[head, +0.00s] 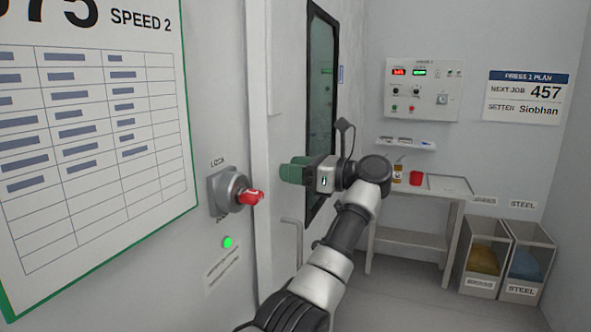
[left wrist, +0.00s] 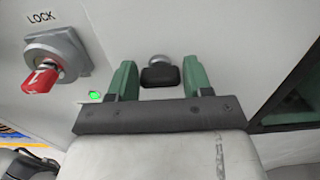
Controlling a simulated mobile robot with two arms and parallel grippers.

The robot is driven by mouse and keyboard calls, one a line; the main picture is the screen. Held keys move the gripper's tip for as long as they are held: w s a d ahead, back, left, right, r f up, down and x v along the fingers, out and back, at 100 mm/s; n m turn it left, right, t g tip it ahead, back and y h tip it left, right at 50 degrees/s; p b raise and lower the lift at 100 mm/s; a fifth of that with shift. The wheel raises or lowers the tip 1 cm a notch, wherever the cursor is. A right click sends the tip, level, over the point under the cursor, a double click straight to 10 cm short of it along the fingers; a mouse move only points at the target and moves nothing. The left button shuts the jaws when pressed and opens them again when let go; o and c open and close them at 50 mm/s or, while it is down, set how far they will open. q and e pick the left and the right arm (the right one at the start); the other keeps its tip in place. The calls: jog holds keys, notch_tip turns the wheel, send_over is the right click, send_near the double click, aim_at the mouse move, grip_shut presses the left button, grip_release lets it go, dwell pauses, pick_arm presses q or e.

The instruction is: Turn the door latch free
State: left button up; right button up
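My left gripper (head: 290,172) is open in front of the pale door, right of the frame seam. In the left wrist view its two green fingers (left wrist: 159,82) stand apart on either side of a small black knob on a silvery round base (left wrist: 159,74). I cannot tell whether the fingers touch it; in the head view the gripper hides it. A rotary lock with a red handle (head: 250,197) on a grey housing sits left of the gripper. It also shows in the left wrist view (left wrist: 42,79), under the word LOCK. My right gripper is out of view.
A green lamp (head: 227,242) glows below the rotary lock. A grey bar handle (head: 299,235) and a dark-framed window (head: 321,90) are on the door. A control panel (head: 424,89), a small table (head: 452,185) and two bins (head: 510,265) stand at the back right.

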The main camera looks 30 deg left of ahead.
pick_arm(q)
jog(key=c, duration=0.5)
jog(key=m, duration=0.3)
jog(key=shift+m, duration=0.4)
jog(key=m+p, duration=0.1)
jog(key=m, duration=0.2)
jog(key=shift+w+m, duration=0.1)
jog(key=shift+m, duration=0.3)
jog(key=m+p, duration=0.2)
jog(key=m, duration=0.3)
jog(key=shift+p, duration=0.35)
jog(key=m+p, duration=0.2)
jog(key=m, duration=0.3)
jog(key=shift+f, duration=0.1)
jog(key=shift+m+p, duration=0.3)
jog(key=shift+p, duration=0.05)
